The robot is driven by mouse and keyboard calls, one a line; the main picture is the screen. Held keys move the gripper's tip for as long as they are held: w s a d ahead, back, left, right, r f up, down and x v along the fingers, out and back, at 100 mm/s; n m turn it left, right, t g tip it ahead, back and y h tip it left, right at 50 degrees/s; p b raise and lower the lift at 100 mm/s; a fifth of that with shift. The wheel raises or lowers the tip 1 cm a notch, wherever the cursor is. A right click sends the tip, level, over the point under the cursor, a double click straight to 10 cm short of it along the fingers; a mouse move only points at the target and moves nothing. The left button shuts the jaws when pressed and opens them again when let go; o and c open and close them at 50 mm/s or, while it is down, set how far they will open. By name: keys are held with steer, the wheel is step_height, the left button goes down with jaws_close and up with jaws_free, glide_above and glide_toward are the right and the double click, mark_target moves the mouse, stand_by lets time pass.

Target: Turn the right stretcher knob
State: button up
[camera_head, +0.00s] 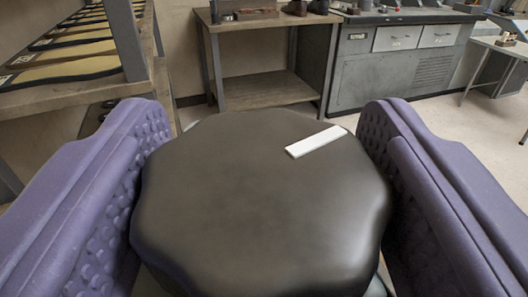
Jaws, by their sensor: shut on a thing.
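A large dark, lobed stretcher knob (250,220) fills the lower middle of the view, its broad top facing me. A white pointer mark (316,141) lies on its top near the far right edge, slanting up to the right. My gripper (266,125) has one purple, studded finger pad on each side of the knob and is shut on it. The knob hides most of what it is mounted on. No other knob shows, so I cannot tell from this view alone whether it is the right one.
A rack (62,60) with several sole-shaped pieces stands at the upper left. A wooden bench (265,90) with dark items is behind the knob. A grey cabinet (400,72) with drawers and a light table (504,44) stand at the back right. Pale floor shows between.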

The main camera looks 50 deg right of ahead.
mark_target(176, 294)
steer(key=m+g+h, duration=0.1)
steer(key=m+g, duration=0.1)
steer(key=m+g+h, duration=0.1)
steer(key=m+g, duration=0.1)
steer(key=g, duration=0.1)
steer(key=shift+f+g+h+b, duration=0.15)
steer(key=shift+g+h+b, duration=0.15)
steer(key=shift+h, duration=0.1)
steer(key=shift+m+g+b, duration=0.35)
steer(key=shift+m+g, duration=0.55)
steer(key=shift+g, duration=0.5)
steer(key=shift+g+h, duration=0.3)
steer(key=shift+g, duration=0.2)
steer(key=shift+m, duration=0.3)
steer(key=o, duration=1)
steer(key=shift+c, duration=0.2)
steer(key=shift+a, duration=0.1)
steer(key=a, duration=0.5)
steer(key=a+p, duration=0.1)
steer(key=a, duration=0.1)
steer(key=shift+s+a, duration=0.3)
